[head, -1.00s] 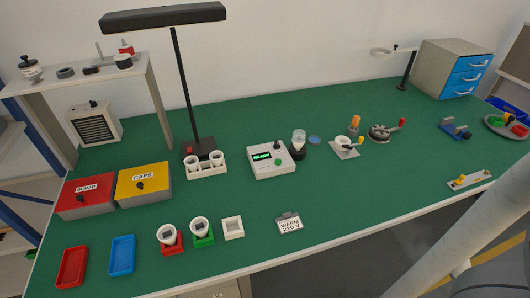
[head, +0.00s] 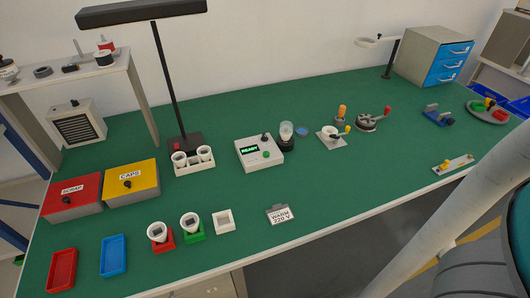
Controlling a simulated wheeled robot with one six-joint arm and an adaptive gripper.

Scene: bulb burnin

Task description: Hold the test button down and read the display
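The white test box (head: 258,165) stands near the middle of the green bench. Its small dark display (head: 249,149) shows "READY" in green letters. A green button (head: 266,155) sits on its top to the right of the display, with nothing touching it. A black knob or lever (head: 266,137) stands at its back right corner. My gripper is not in view; only a pale part of my arm crosses the lower right.
A tall black lamp (head: 161,85) and a white rack with cups (head: 196,169) stand left of the box. A "WARM 220 V" sign (head: 280,214) lies in front. A white clamp-like fixture (head: 329,137) stands to the right. Bench right of the sign is clear.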

